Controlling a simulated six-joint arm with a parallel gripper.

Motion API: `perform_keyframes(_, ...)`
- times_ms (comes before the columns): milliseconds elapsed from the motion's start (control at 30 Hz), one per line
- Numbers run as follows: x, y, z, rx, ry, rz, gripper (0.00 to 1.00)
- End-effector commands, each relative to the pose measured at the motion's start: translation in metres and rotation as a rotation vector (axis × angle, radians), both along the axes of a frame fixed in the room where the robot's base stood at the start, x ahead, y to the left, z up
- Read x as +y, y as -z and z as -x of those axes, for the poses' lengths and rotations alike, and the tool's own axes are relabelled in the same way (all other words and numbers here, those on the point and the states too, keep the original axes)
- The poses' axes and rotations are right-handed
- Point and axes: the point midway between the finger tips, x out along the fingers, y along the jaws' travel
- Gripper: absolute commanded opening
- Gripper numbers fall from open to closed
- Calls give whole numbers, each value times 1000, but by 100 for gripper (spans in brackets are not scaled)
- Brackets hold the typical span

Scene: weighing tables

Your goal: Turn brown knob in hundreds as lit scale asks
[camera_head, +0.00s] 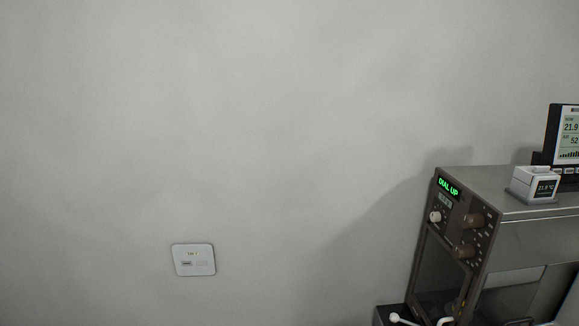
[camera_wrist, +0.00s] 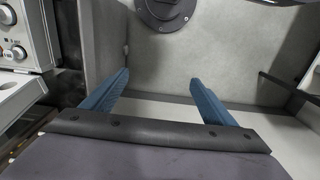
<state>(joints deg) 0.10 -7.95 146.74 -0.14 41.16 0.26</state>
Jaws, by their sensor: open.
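The scale (camera_head: 448,222) stands at the right of the head view, its dark front panel turned to the left. Its lit display (camera_head: 448,188) reads "DIAL UP" in green. Two brown knobs sit on the panel, an upper one (camera_head: 473,220) and a lower one (camera_head: 465,250). Their dial marks are too small to read. A white knob (camera_head: 435,216) is left of the upper brown one. My gripper (camera_wrist: 159,77) shows only in the wrist view, with its blue fingers wide apart and nothing between them. No brown knob shows there.
A small white box with a display (camera_head: 534,184) and a dark-framed monitor (camera_head: 567,133) are on top at the right. A wall plate (camera_head: 194,260) is on the bare grey wall. In the wrist view, a grey panel with pale knobs (camera_wrist: 18,52) is at upper left.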

Motion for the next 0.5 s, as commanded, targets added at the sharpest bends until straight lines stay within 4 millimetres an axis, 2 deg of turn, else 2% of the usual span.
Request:
perform_keyframes(33, 0, 0, 0, 0, 0, 0, 67)
perform_keyframes(100, 1, -1, 0, 1, -3, 0, 50)
perform_keyframes(133, 1, 0, 1, 6, -4, 0, 45)
perform_keyframes(267, 2, 9, 8, 54, -9, 0, 45)
perform_keyframes(400, 4, 27, 23, 154, -17, 0, 45)
perform_keyframes(467, 4, 32, 16, 179, -21, 1, 45)
perform_keyframes(500, 4, 36, 6, 187, -29, 5, 45)
